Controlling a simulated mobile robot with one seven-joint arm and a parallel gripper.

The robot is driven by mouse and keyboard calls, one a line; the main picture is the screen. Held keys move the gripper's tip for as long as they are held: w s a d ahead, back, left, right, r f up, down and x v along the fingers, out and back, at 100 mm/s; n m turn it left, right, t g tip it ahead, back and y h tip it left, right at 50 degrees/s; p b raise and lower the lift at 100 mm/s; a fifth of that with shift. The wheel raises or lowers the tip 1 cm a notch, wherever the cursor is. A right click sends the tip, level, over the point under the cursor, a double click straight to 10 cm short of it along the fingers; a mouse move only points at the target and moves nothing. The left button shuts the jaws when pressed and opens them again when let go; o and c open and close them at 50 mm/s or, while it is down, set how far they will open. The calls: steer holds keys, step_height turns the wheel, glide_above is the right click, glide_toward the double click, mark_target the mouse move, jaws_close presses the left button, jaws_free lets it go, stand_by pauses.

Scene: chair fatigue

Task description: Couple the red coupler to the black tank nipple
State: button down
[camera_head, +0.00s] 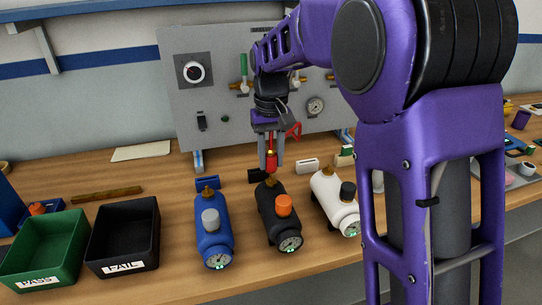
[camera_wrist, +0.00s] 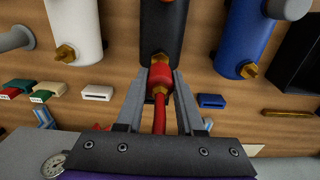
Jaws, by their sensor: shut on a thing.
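My gripper (camera_head: 269,163) is shut on the red coupler (camera_head: 271,160), between its two grey fingers. The coupler also shows in the wrist view (camera_wrist: 161,76), with a red hose running back from it. The black tank (camera_head: 283,228) lies on the bench with an orange knob and a gauge facing front. Its brass nipple (camera_head: 269,182) is at its back end, just below the coupler in the head view. In the wrist view the nipple (camera_wrist: 158,58) is partly hidden by the coupler and lines up with it. I cannot tell whether they touch.
A blue tank (camera_head: 212,240) lies left of the black tank and a white tank (camera_head: 335,205) right of it. Green PASS (camera_head: 45,245) and black FAIL (camera_head: 123,240) bins stand at left. A grey panel (camera_head: 215,105) with gauges and valves stands behind.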

mark_target(271, 168)
steer(key=shift+f+b, duration=0.75)
steer(key=shift+f, duration=0.8)
steer(key=shift+c, duration=2.2)
jaws_free()
step_height(271, 168, up, 18)
steer(key=p, duration=0.3)
steer(key=shift+f, duration=0.25)
steer(key=shift+w, duration=0.1)
